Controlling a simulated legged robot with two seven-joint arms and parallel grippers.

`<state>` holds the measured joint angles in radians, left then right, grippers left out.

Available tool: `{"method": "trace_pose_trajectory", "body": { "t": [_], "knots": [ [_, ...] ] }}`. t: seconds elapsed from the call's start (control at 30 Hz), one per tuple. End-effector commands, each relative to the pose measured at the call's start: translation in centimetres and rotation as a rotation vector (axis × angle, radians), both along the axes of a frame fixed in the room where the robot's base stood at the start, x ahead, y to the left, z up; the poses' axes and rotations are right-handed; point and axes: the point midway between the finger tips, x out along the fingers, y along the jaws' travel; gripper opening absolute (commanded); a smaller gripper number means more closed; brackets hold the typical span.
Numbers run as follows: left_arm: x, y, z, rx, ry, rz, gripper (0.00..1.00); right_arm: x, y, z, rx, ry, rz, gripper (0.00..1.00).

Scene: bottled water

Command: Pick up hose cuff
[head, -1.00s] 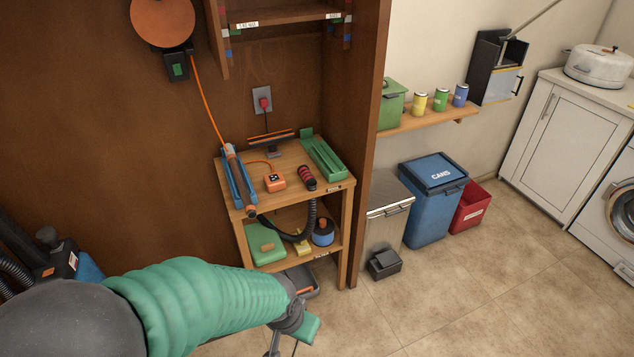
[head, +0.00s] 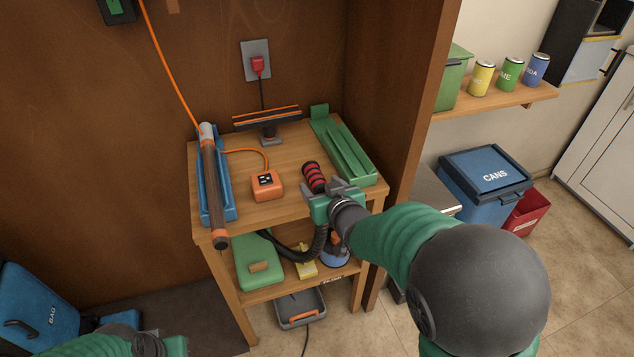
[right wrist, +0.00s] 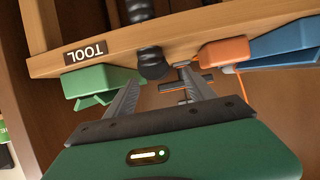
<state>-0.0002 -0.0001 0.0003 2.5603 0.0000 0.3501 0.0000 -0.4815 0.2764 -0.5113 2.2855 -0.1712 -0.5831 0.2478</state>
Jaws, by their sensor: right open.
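The hose cuff (head: 313,177), black with red bands, lies on the top shelf of the small wooden stand near its front edge. A black ribbed hose (head: 318,243) hangs from the front edge below it. My right gripper (head: 330,188) is open at the cuff's near end and partly hides it. In the right wrist view, a dark rounded hose or cuff end (right wrist: 155,65) shows just ahead, between the open right fingers (right wrist: 157,80); contact cannot be judged. My left gripper (head: 172,346) is partly in view at the bottom left; its fingers are cut off.
On the stand (head: 292,219) are a blue tray with a wand (head: 215,185), an orange socket box (head: 266,186), a dark brush-like head (head: 266,120) and a green tray (head: 343,150). A wooden partition (head: 425,110) stands close on the right.

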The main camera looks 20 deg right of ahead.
Motion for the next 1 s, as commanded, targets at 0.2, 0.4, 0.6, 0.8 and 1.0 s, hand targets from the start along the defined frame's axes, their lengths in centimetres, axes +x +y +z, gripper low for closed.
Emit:
{"method": "trace_pose_trajectory", "body": {
  "t": [0.2,0.4,0.6,0.8,1.0],
  "knots": [
    [0.0,0.0,-0.8,0.000,0.000,0.000,0.00,2.6,-0.2,-1.4,0.000,0.002,0.000,0.63],
    [0.0,0.0,-1.9,0.000,0.000,0.000,0.00,5.8,-0.7,-3.1,0.000,0.004,0.000,0.63],
    [0.0,0.0,-1.9,0.000,0.000,0.000,0.00,6.7,-0.6,-3.2,0.003,0.003,-0.001,0.63],
    [0.0,0.0,-1.9,0.000,0.000,0.000,0.00,6.7,-0.6,-3.2,0.003,0.003,0.000,0.51],
    [0.0,0.0,-1.9,0.000,0.000,0.000,0.00,6.7,-0.6,-3.2,0.002,0.003,0.000,0.25]
  ]
}}
